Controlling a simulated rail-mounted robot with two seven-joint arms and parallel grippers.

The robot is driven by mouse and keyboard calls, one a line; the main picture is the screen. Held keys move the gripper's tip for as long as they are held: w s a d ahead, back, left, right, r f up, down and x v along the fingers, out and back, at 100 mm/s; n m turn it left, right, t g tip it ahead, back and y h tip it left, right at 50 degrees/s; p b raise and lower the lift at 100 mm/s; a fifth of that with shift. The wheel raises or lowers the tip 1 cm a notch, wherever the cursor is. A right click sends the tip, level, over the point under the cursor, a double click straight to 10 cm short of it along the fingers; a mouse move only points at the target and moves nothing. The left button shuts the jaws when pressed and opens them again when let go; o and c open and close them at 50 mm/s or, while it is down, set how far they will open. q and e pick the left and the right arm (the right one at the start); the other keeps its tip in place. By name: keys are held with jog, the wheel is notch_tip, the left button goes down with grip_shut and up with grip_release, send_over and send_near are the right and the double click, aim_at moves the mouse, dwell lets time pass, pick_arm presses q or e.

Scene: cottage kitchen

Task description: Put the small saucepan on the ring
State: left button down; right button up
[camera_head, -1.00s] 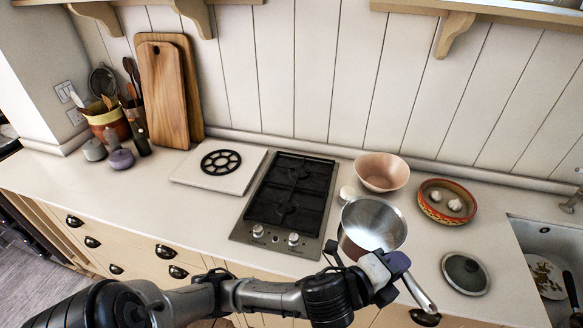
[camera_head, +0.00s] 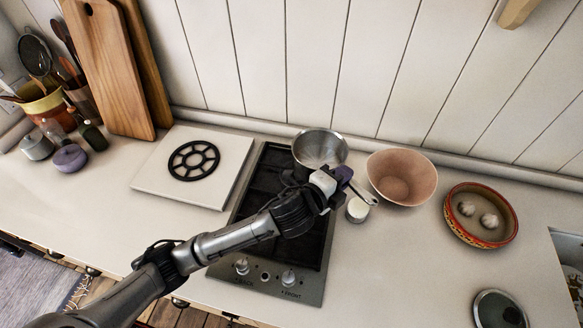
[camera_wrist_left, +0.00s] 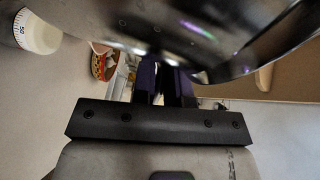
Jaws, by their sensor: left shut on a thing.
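The small steel saucepan (camera_head: 320,147) is upright over the back part of the black two-ring hob (camera_head: 277,218) in the head view. My left gripper (camera_head: 341,178) is shut on its handle, which sticks out towards the right front. The pan and my arm hide the back ring, and I cannot tell whether the pan's base touches it. In the left wrist view the pan's shiny side (camera_wrist_left: 190,25) fills the top, with the purple fingers (camera_wrist_left: 166,85) closed below it. My right gripper is not in view.
A white timer (camera_head: 357,210) and a pink bowl (camera_head: 402,177) stand close right of the pan. Beyond are a painted dish (camera_head: 481,214) with garlic and a lid (camera_head: 499,309). Left of the hob, a black trivet (camera_head: 193,161) lies on a white board (camera_head: 153,178).

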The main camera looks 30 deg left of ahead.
pick_arm(q)
jog(key=shift+m+g+h, duration=0.3)
jog(key=shift+h, duration=0.2)
jog(key=shift+w+a+f+b, duration=0.3)
jog(key=shift+w+a+f, duration=0.4)
jog(key=shift+a+f, duration=1.15)
jog(key=shift+w+a+f+b, duration=0.3)
jog(key=shift+w+a+f, duration=0.7)
jog(key=shift+f, duration=1.4)
jog(key=shift+w+a+f+b, duration=0.3)
jog(key=shift+w+a+f, duration=0.1)
jog(key=shift+a+f, duration=1.55)
jog(key=shift+d+f, duration=0.15)
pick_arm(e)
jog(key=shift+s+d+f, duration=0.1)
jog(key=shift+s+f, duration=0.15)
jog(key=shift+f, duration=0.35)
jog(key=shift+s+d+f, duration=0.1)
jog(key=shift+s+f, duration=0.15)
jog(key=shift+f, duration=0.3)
pick_arm(q)
jog(key=shift+f, duration=0.15)
jog(key=c, duration=1.1)
grip_release()
jog(key=shift+c, duration=0.2)
